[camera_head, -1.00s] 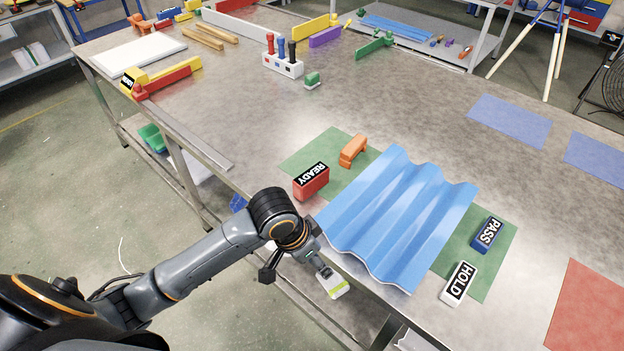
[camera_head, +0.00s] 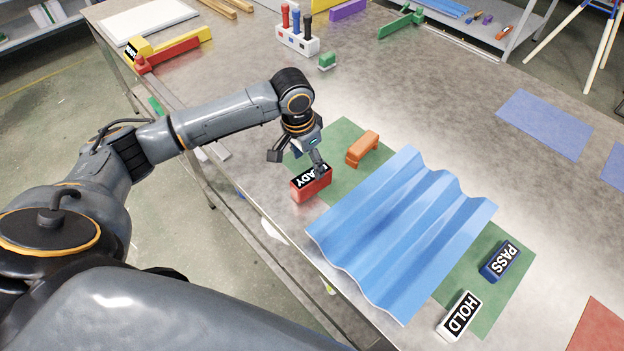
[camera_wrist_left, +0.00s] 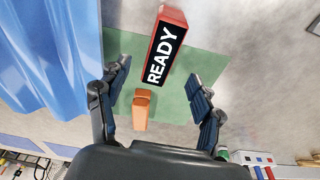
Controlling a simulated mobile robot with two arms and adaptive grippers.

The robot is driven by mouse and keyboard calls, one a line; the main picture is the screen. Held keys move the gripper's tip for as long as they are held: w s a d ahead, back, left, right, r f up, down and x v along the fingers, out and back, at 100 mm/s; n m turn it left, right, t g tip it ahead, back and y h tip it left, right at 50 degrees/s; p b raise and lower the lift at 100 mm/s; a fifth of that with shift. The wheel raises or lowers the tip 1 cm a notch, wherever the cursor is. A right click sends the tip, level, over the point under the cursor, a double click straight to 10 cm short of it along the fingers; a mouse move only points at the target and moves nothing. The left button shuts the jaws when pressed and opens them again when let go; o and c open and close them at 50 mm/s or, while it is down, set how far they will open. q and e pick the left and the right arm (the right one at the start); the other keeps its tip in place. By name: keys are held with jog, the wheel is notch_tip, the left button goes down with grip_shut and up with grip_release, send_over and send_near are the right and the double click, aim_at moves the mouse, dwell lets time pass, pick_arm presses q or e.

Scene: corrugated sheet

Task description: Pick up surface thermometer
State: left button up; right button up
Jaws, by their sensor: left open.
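An orange two-part object (camera_head: 363,148) lies on the green mat (camera_head: 345,135) behind the blue corrugated sheet (camera_head: 405,230); it may be the surface thermometer, but I cannot tell for sure. My left gripper (camera_head: 297,160) is open and empty above the mat's left part, left of the orange object and close to the red READY block (camera_head: 311,184). In the left wrist view, the orange object (camera_wrist_left: 141,108) and the READY block (camera_wrist_left: 166,48) show between the spread fingers (camera_wrist_left: 158,95). My right gripper is out of view.

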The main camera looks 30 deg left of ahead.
aim_at(311, 175)
pick_arm(q)
jog(key=f, duration=0.3)
jog(key=shift+w+d, duration=0.1)
jog(key=shift+w, duration=0.3)
jog(key=shift+f+p, duration=0.35)
jog(key=shift+f, duration=0.5)
jog(key=f, duration=0.3)
jog(key=shift+w+f, duration=0.2)
jog(key=shift+f, duration=0.25)
jog(key=c, duration=1.3)
grip_shut()
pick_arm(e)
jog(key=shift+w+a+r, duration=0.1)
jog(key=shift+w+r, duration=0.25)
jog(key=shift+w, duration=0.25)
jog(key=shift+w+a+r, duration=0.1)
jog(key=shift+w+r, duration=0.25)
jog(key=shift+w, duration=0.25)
pick_arm(q)
jog(key=shift+w+r, duration=0.1)
